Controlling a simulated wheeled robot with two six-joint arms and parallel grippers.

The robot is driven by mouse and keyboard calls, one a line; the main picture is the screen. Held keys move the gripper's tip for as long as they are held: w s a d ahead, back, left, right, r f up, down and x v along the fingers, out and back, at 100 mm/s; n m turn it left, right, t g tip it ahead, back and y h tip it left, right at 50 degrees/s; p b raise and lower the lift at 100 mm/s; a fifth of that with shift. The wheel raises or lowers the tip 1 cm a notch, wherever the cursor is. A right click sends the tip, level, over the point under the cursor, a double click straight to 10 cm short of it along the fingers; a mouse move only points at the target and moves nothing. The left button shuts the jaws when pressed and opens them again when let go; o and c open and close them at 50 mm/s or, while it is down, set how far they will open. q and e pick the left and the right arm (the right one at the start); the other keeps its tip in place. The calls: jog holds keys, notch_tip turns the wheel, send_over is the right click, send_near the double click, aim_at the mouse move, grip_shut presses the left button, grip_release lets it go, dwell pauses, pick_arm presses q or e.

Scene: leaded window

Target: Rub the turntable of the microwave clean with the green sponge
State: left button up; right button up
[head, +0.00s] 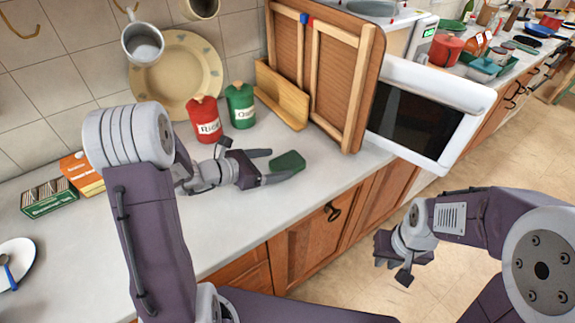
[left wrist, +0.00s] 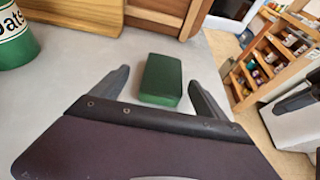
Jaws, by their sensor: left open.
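The green sponge (head: 288,161) lies flat on the counter. In the left wrist view the sponge (left wrist: 161,80) sits between and just beyond the spread fingers, with gaps at the sides. My left gripper (head: 270,166) is open and empty, low over the counter. My right gripper (head: 393,262) appears open and empty, in front of the cupboards over the floor side. The microwave door (head: 425,115), white-framed with a dark window, stands swung out toward the room. Part of the microwave body (head: 431,30) with a green display shows behind it. The turntable cannot be made out.
A large wooden panelled piece (head: 340,75) stands between the sponge and the microwave. Red (head: 206,120) and green (head: 240,104) canisters stand behind my left gripper. Boxes (head: 49,196) and a white plate (head: 14,262) are at left. The counter front by the sponge is clear.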

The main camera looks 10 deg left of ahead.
aim_at(282, 164)
pick_arm(q)
jog(key=x, duration=0.4)
jog(key=shift+s+d+f, duration=0.1)
jog(key=shift+s+d, duration=0.05)
jog(key=shift+d, duration=0.15)
jog(key=shift+w+d+f, duration=0.15)
jog(key=shift+w+d, duration=0.05)
jog(key=shift+w, duration=0.15)
jog(key=shift+s, duration=0.1)
jog(key=shift+c, duration=1.4)
jog(key=c, duration=1.1)
jog(key=shift+c, duration=0.2)
notch_tip(282, 164, up, 4)
jog(key=shift+r+p, duration=0.25)
jog(key=shift+p, duration=0.15)
jog(key=s+d+r, duration=0.1)
jog(key=d+r, duration=0.5)
jog(key=d, duration=0.5)
jog(key=shift+s+d+r+b, duration=0.3)
jog(key=shift+s+b, duration=0.05)
